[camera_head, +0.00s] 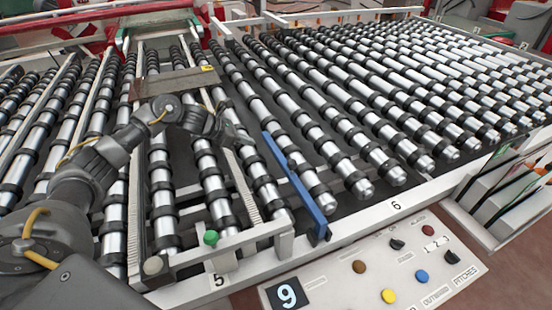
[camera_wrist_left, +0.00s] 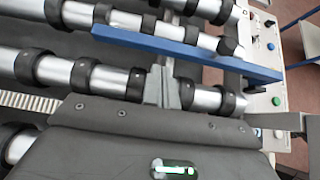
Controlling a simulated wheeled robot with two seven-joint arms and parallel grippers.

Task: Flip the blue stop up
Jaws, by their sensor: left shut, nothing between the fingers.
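The blue stop (camera_head: 297,182) is a long narrow bar between the rollers, with its near end at the white front rail by the number 6. It also crosses the upper part of the left wrist view (camera_wrist_left: 190,50). My left gripper (camera_head: 240,137) is shut and empty, a little left of the bar's far end in the head view. In the left wrist view the closed fingers (camera_wrist_left: 164,82) point toward the bar's long side, below its middle. I cannot tell whether they touch it. My right gripper is not in view.
Rows of metal rollers with black rings (camera_head: 330,100) fill the table. A white front rail (camera_head: 375,213) edges it. A control panel (camera_head: 385,268) with coloured buttons stands in front. A green knob (camera_head: 211,238) is at the front left. A rack (camera_head: 510,195) stands at the right.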

